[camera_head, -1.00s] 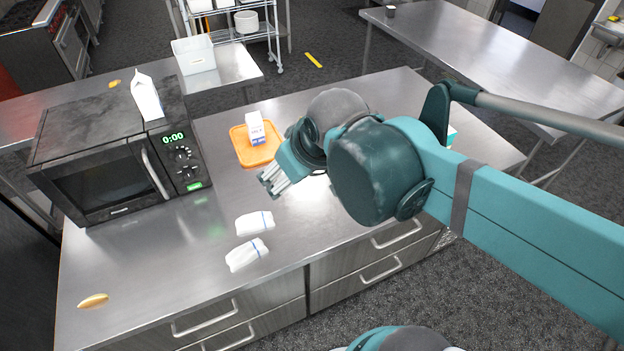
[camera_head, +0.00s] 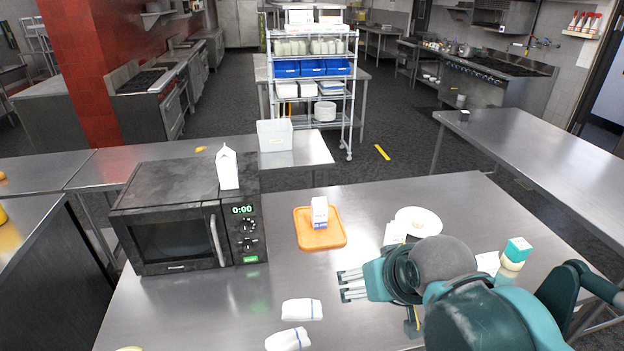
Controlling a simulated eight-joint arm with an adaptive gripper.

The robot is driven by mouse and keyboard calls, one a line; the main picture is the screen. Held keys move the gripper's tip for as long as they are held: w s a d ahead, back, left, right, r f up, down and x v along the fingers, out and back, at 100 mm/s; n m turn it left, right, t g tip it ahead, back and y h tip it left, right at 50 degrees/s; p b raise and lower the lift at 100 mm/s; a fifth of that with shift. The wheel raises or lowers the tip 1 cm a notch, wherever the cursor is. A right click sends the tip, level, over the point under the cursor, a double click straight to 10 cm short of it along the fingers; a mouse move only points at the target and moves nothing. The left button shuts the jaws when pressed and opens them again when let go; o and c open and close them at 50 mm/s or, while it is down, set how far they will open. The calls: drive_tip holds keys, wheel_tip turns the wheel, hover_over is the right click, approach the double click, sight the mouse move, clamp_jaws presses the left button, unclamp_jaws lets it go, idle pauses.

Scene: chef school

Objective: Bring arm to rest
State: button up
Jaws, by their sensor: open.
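My arm reaches in from the lower right over the steel counter (camera_head: 370,195). My gripper (camera_head: 350,285) is at its left end, with its pale fingers pointing left. The fingers are spread apart and hold nothing. The gripper is right of two folded white cloths (camera_head: 302,309) (camera_head: 288,340) and below the orange tray (camera_head: 304,243). A small white and blue carton (camera_head: 319,212) stands upright on the tray. My wrist and arm hide part of the counter's right side.
A black microwave (camera_head: 165,240) with a white carton (camera_head: 227,168) on top stands at left. A shelf rack (camera_head: 350,100) stands beyond. The counter's back right is clear.

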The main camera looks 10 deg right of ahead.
drive_tip(key=shift+f+b, duration=2.1)
drive_tip(key=shift+f, duration=0.3)
